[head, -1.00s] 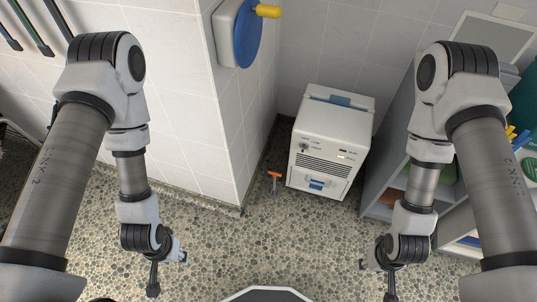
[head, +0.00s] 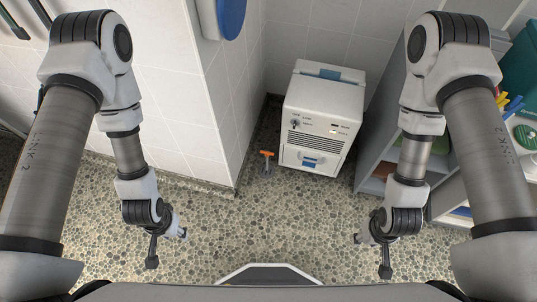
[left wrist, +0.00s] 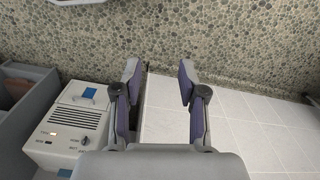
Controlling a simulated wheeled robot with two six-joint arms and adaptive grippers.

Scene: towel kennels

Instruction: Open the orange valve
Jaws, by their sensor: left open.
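The orange valve (head: 266,154) is a small orange handle on a short grey stem, low by the floor. It stands in the gap between the tiled wall corner and the white machine in the head view. My left gripper (head: 168,248) is open and empty, nearer to me and left of the valve, well apart from it. Its two spread fingers also show in the left wrist view (left wrist: 160,78), where I cannot make out the valve. My right gripper (head: 371,255) looks open and empty, to the right of the valve and nearer to me.
The white machine (head: 322,112) stands just right of the valve. A grey shelf (head: 383,140) is at the right. The pebbled floor (head: 265,220) in front is clear.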

